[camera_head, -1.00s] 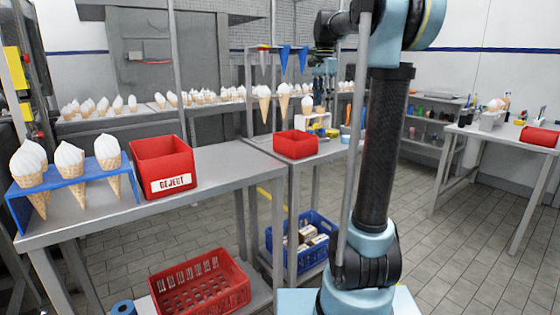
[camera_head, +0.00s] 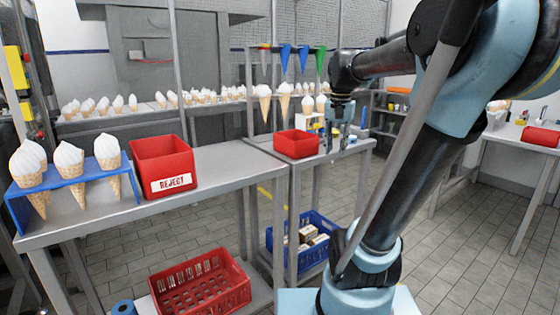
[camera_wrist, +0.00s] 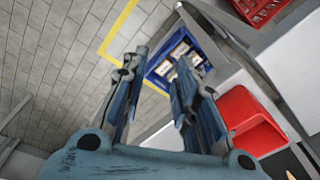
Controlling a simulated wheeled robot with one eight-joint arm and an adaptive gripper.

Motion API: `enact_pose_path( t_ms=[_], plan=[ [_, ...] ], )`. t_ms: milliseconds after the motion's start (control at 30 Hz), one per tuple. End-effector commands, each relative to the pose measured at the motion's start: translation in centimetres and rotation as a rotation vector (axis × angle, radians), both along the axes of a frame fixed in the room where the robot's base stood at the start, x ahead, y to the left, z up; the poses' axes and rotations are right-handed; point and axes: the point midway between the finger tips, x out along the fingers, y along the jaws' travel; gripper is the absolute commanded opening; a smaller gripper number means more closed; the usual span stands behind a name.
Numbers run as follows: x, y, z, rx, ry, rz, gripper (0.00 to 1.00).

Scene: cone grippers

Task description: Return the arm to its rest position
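My gripper (camera_head: 338,140) hangs at the end of my blue and black arm, pointing down beside the right side of a small red bin (camera_head: 296,144). In the wrist view my gripper (camera_wrist: 161,60) has its two fingers spread apart with nothing between them. Floor and a blue crate (camera_wrist: 160,68) show past the fingers. The small red bin also shows in the wrist view (camera_wrist: 250,125), right of the fingers. My arm slants across the right half of the head view.
A red REJECT bin (camera_head: 163,162) and a blue rack (camera_head: 75,181) with several cones stand on the near table (camera_head: 215,170). A red crate (camera_head: 243,292) and the blue crate (camera_head: 283,241) sit below. Cones and coloured holders hang behind my gripper. Open floor (camera_head: 470,245) lies right.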

Motion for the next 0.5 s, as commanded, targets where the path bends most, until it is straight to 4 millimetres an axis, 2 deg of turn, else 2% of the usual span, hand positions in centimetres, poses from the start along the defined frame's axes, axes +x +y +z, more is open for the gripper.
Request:
enact_pose_path(
  t_ms=[33,100,267,500],
  plan=[
    [-1.5,-0.1,-1.4,-0.003,-0.007,0.031,0.28],
    [-3.3,-0.2,-3.2,-0.008,-0.017,0.08,0.28],
    [-7.4,-0.4,-7.7,-0.024,-0.038,0.193,0.28],
    [-12.9,-0.6,-15.0,-0.05,-0.07,0.355,0.28]
  ],
)
